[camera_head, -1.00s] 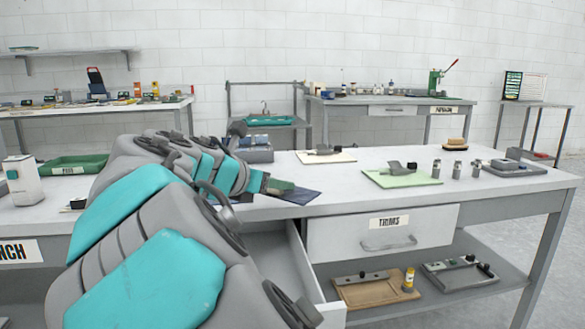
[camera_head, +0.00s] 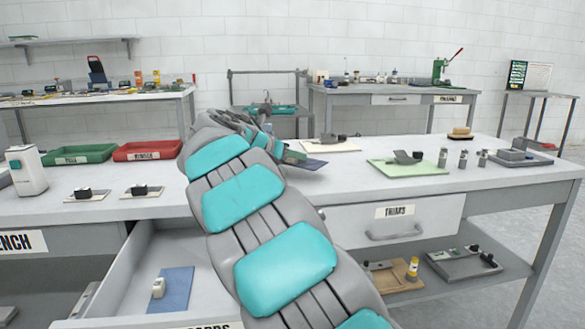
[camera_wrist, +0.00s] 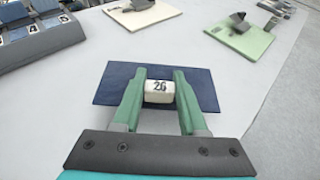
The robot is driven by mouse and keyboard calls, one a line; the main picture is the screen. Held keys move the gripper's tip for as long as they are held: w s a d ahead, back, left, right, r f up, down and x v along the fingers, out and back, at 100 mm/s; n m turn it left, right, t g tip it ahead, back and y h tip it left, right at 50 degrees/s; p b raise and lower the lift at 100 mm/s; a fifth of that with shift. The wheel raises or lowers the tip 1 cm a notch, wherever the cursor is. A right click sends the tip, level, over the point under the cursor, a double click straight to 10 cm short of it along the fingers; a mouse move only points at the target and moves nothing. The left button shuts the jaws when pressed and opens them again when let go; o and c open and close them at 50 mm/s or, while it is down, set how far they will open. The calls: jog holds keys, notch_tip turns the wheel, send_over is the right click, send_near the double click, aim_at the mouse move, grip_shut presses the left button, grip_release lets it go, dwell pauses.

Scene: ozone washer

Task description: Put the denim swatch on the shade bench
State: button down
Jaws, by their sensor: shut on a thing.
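My gripper (camera_wrist: 159,90) is shut on the white block marked 26 (camera_wrist: 158,92) of a dark blue denim swatch (camera_wrist: 107,87). The swatch extends past both fingers, over the white bench top (camera_wrist: 250,95). In the head view the swatch (camera_head: 312,165) is at the end of my arm, near the cream board; its height above the bench is unclear. A second, lighter blue swatch (camera_head: 176,290) with a white block lies in the open drawer (camera_head: 120,275). The bench's front sign (camera_head: 22,243) is cut off and reads "ENCH".
A cream board (camera_head: 340,147) and a green board (camera_head: 408,167), each bearing a grey device, lie near the swatch. Several small bottles (camera_head: 464,159) stand to the right. Green (camera_head: 78,154) and red (camera_head: 147,151) trays are at left. The open drawer juts from the front.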

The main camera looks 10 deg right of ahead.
aim_at(291, 164)
jog(key=shift+w+f+b, duration=0.1)
jog(key=shift+f+b, duration=0.2)
jog(key=shift+f, duration=1.45)
jog(key=shift+f, duration=0.1)
jog(key=shift+c, duration=2.2)
grip_release()
jog(key=shift+s+a+r, duration=0.15)
jog(key=shift+s+r, duration=0.05)
jog(key=v, duration=1.1)
jog(key=shift+s+a+r, duration=0.15)
